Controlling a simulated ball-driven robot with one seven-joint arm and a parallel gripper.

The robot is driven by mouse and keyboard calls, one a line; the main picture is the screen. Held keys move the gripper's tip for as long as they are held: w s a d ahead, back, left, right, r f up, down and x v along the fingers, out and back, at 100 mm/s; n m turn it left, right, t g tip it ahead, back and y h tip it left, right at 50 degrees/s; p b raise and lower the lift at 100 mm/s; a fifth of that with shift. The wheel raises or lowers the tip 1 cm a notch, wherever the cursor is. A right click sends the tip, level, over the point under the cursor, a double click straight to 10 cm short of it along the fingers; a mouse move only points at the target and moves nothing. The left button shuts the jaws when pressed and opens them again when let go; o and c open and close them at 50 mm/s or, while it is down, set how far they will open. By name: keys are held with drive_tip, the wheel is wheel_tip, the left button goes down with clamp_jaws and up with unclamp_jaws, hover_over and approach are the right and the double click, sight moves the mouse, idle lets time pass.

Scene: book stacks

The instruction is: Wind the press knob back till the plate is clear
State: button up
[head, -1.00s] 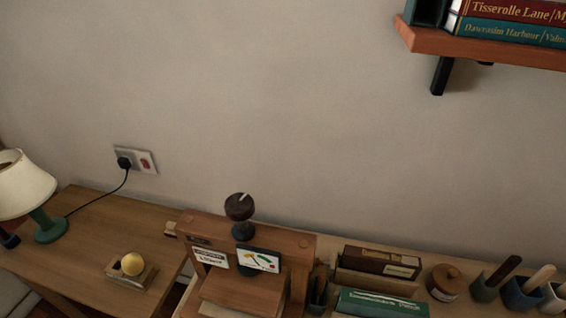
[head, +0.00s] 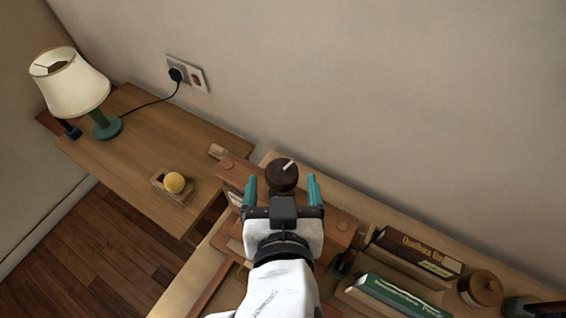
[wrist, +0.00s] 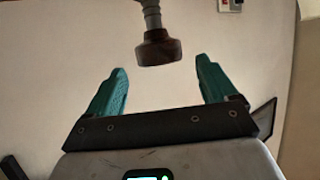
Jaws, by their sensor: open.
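The press knob (head: 282,174) is a dark brown round knob with a pale mark on top, above the wooden press (head: 338,226). My gripper (head: 282,184) is open, with one teal finger on each side of the knob in the head view. In the wrist view the knob (wrist: 158,48) stands beyond the fingertips, between them and apart from both, on a grey threaded stem (wrist: 151,14). My gripper (wrist: 157,66) holds nothing. My arm and gripper hide much of the press in the head view, and the plate cannot be seen.
Books (head: 418,252) and a lidded round pot (head: 481,289) stand right of the press. The wall (head: 390,110) is close behind.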

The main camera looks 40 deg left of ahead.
sight(282, 175)
drive_tip(key=shift+x, duration=2.45)
drive_tip(key=shift+f, duration=0.1)
drive_tip(key=shift+c, duration=0.5)
drive_tip(key=shift+p, duration=0.35)
drive_tip(key=c, duration=0.9)
